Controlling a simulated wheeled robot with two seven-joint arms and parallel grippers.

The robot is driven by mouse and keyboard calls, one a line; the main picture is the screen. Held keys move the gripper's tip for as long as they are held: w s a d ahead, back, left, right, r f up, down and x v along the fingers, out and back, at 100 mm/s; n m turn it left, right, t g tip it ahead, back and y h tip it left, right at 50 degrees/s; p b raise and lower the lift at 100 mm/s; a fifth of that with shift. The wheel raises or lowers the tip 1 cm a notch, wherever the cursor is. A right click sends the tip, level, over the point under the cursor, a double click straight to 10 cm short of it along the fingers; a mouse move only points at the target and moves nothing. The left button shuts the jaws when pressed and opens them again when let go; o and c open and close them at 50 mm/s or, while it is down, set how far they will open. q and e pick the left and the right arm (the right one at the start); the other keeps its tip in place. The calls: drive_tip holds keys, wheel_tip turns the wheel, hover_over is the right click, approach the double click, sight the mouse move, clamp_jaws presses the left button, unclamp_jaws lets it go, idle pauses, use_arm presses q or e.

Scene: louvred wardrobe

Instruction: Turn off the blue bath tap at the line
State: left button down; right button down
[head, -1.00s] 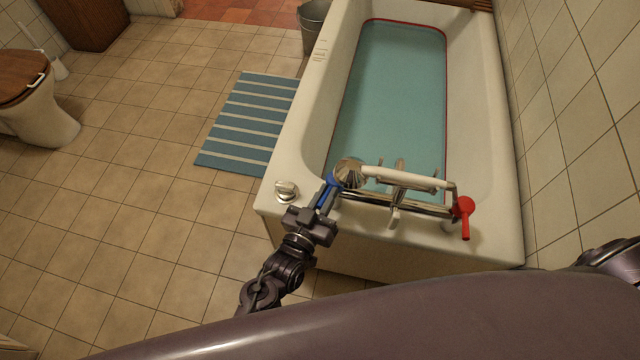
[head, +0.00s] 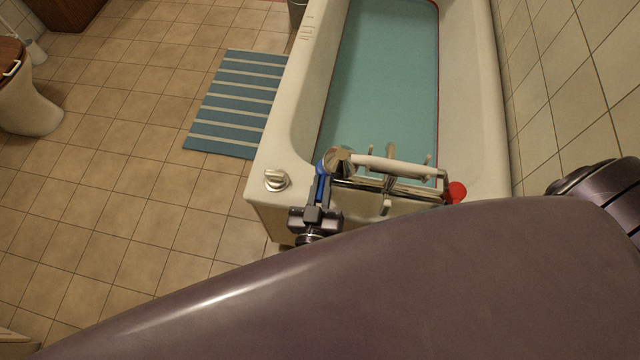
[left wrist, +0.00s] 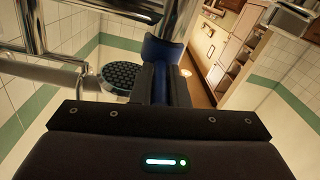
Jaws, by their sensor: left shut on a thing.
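The bath (head: 472,110) holds blue-green water (head: 385,80). A thin red line (head: 438,70) runs along the water's edge, and the water looks close to it. A chrome mixer with a white handset (head: 395,167) spans the near end. Its blue tap handle (head: 320,185) is on the left and its red tap handle (head: 456,192) on the right. My left gripper (head: 318,196) is shut on the blue handle. In the left wrist view, the blue handle (left wrist: 162,52) shows between the fingers, partly hidden by them. My right gripper is out of view.
A chrome knob (head: 277,180) sits on the bath's near left corner. A striped mat (head: 235,105) lies on the tiled floor left of the bath. The toilet (head: 28,100) stands far left. A tiled wall (head: 560,80) closes the right side.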

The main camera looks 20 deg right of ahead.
use_arm(q)
drive_tip(key=c, duration=1.4)
unclamp_jaws()
drive_tip(key=shift+w+d+r, duration=0.15)
drive_tip(key=shift+w+r, duration=0.05)
drive_tip(key=shift+r, duration=0.1)
drive_tip(key=shift+f, duration=0.2)
drive_tip(key=v, duration=0.7)
drive_tip(key=shift+s, duration=0.3)
drive_tip(key=s+a+f+g+y+p, duration=0.1)
drive_tip(key=s+a+f+g+y, duration=0.15)
drive_tip(key=a+f, duration=0.55)
drive_tip(key=s+a+f+g+y+p, duration=0.15)
drive_tip(key=a+f+g, duration=0.25)
drive_tip(key=f, duration=0.9)
drive_tip(key=s+a+f+g+y+p, duration=0.1)
drive_tip(key=s+a+f+g, duration=0.1)
drive_tip(key=s+a+f, duration=0.2)
drive_tip(key=s+a+f+n+g+y, duration=0.1)
drive_tip(key=s+a+f+g+y, duration=0.1)
drive_tip(key=s+a, duration=0.4)
drive_tip(key=s+a+f+g+y+p, duration=0.1)
drive_tip(key=s+a+f+g, duration=0.3)
drive_tip(key=a, duration=0.6)
wheel_tip(320, 180, down, 3)
drive_tip(key=shift+s+a+r+y+p, duration=0.2)
drive_tip(key=shift+s+a+y+p, duration=0.25)
drive_tip(key=shift+s, duration=0.5)
